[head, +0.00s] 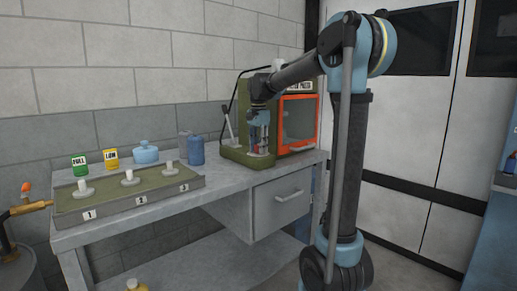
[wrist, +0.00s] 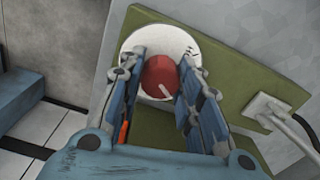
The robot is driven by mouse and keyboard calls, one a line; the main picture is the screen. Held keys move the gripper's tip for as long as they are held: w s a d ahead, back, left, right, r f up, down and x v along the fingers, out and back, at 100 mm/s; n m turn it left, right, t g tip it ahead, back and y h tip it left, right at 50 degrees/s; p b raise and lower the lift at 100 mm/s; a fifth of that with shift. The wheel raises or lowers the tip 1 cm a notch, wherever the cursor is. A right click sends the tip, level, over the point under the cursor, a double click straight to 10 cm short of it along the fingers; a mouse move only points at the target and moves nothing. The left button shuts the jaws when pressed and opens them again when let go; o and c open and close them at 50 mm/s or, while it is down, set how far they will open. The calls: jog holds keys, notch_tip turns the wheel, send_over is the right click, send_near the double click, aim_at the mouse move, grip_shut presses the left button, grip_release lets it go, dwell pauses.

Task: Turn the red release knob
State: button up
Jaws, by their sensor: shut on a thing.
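The red release knob (wrist: 159,76) sits on a round white dial plate (wrist: 144,40) on a green panel in the wrist view. A pale line marks the knob's face. My gripper (wrist: 160,80) has one blue finger on each side of the knob and is shut on it. In the head view my gripper (head: 260,132) is at the green machine (head: 237,153) at the back right of the bench. The knob is hidden there behind the fingers.
An orange-framed box (head: 298,122) stands right of the machine. A lever (head: 228,127) is at its left. A numbered tray (head: 110,200) with pegs lies at the left.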

jog(key=shift+m, duration=0.8)
jog(key=o, duration=1)
jog(key=shift+o, duration=0.2)
jog(key=shift+r, duration=0.15)
notch_tip(320, 180, up, 12)
jog(key=shift+w, duration=0.1)
jog(key=shift+f, duration=0.2)
